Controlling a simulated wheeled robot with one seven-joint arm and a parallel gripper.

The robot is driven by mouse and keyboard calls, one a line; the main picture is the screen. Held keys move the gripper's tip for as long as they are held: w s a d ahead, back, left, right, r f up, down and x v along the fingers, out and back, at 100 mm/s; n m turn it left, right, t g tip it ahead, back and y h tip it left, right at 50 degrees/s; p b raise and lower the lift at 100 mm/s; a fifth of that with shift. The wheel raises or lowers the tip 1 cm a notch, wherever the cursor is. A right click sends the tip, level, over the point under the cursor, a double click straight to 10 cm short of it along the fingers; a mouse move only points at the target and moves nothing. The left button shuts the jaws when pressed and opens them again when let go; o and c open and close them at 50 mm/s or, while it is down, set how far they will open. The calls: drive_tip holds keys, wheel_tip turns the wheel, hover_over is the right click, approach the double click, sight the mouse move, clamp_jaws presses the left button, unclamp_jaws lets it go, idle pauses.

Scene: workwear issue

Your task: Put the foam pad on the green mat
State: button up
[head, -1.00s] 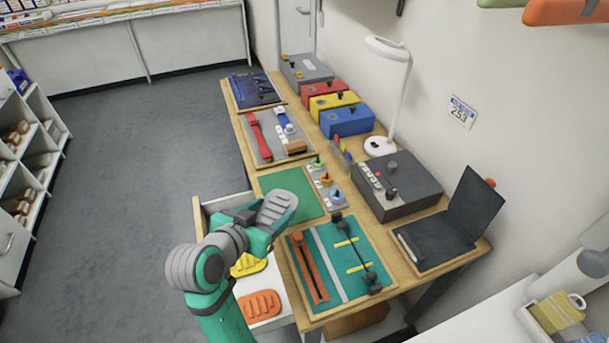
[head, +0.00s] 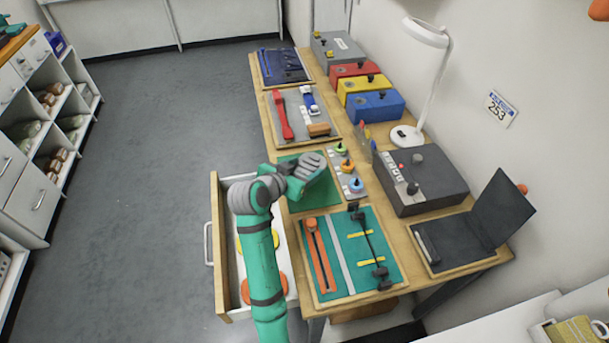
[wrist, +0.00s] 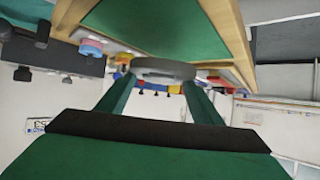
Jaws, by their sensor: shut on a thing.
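The grey foam pad (head: 311,164) is ribbed and sits in my gripper (head: 297,178), which is shut on it. In the head view the pad is over the far part of the green mat (head: 326,197) and hides some of it. In the wrist view, which is upside down, the pad (wrist: 163,69) shows edge-on between the two fingers, apart from the mat (wrist: 155,25). My gripper and forearm cover the left part of the mat.
An open drawer (head: 222,240) with yellow and orange pads stands under my arm. A teal board (head: 345,255) lies nearer. A strip with coloured knobs (head: 345,174) lies right of the mat, and a grey tool tray (head: 292,128) lies beyond it.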

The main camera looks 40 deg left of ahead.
sight(304, 175)
drive_tip(key=shift+w+a+f, duration=0.35)
drive_tip(key=shift+w+f, duration=0.15)
drive_tip(key=shift+f, duration=0.2)
drive_tip(key=shift+w+f, duration=0.15)
drive_tip(key=shift+f, duration=1.55)
drive_tip(key=shift+f, duration=0.15)
drive_tip(key=o, duration=1)
drive_tip(key=shift+o, duration=0.2)
drive_tip(key=shift+r, duration=0.25)
drive_tip(key=v, duration=1.2)
drive_tip(key=shift+f, duration=0.1)
